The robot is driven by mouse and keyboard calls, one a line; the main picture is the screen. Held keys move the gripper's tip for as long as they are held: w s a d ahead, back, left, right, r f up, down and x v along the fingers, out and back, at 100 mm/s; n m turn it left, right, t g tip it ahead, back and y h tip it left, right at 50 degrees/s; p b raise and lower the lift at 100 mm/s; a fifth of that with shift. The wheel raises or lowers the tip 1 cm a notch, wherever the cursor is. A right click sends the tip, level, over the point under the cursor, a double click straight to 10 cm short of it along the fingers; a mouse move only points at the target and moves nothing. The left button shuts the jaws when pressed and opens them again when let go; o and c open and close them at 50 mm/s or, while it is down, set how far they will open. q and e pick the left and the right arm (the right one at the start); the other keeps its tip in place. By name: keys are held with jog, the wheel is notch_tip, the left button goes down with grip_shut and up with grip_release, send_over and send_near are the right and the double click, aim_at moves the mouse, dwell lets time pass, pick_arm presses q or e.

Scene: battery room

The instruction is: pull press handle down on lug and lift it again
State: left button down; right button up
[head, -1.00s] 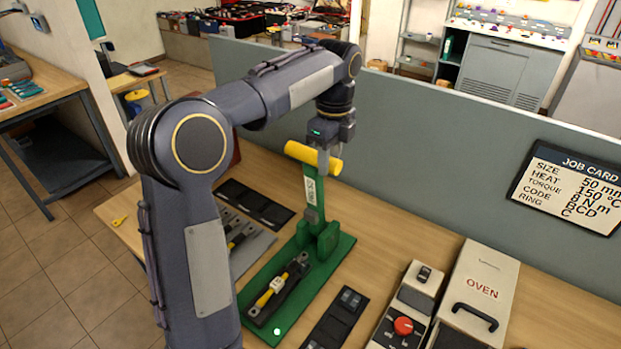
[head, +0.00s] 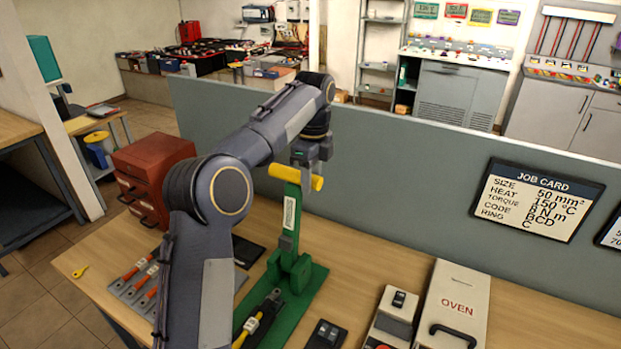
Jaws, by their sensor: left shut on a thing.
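The green press (head: 289,268) stands on the wooden bench, its lever upright with a white label. The yellow press handle (head: 296,177) is a crossbar at the lever's top. My left gripper (head: 309,178) is at the right part of this handle, pointing down, with its fingers shut on it. A tool with a yellow part (head: 252,325) lies on the green press base, partly cut off by the frame's bottom edge and my arm. I cannot make out the lug. My right gripper is not in view.
A red drawer cabinet (head: 152,175) stands at the bench's back left. Orange-handled tools (head: 140,270) lie left of my arm. The white oven (head: 455,300) is at the right. A grey partition (head: 400,185) with a job card (head: 537,200) runs behind the bench.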

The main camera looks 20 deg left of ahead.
pick_arm(q)
jog(key=c, duration=1.5)
grip_release()
jog(key=shift+f, duration=0.6)
jog(key=o, duration=0.4)
jog(key=shift+w, duration=0.25)
jog(key=shift+o, duration=0.2)
jog(key=shift+s+r, duration=0.15)
jog(key=shift+r, duration=0.35)
notch_tip(320, 180, up, 3)
jog(key=shift+f, duration=0.2)
jog(key=s+d+r, duration=0.3)
jog(key=s+r, duration=0.2)
jog(key=s, duration=0.1)
jog(key=s+d+r+b, duration=0.1)
jog(key=s+d+r, duration=0.1)
jog(key=s+r, duration=0.2)
jog(key=s, duration=0.2)
jog(key=shift+s+d+r, duration=0.35)
jog(key=shift+s+d, duration=0.05)
